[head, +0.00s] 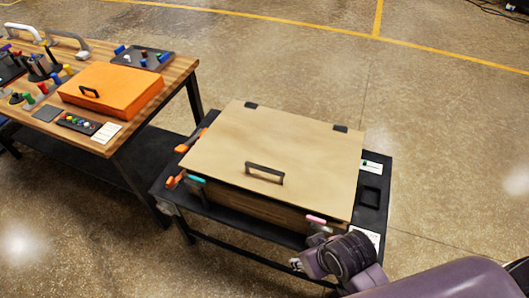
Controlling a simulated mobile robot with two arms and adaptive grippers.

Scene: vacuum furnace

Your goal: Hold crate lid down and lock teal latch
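A wooden crate (262,207) stands on a low black table in the middle of the head view. Its light brown lid (270,145) lies over the top, with black hinges at the back edge and a dark handle (265,173) near the front. I cannot tell whether the lid is fully flush. The teal latch (195,180) is at the left end of the crate's front edge; its lock state is too small to read. A pink latch (316,219) is at the right end. My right gripper (304,257) is just in front of the pink latch, apart from the lid handle; its fingers are unclear. My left gripper is out of view.
The black table (376,165) has orange clamp-like parts (175,181) on its left edge and a small recess and white labels on its right. A wooden workbench at left holds an orange case (112,92) and several small items. The floor behind is clear.

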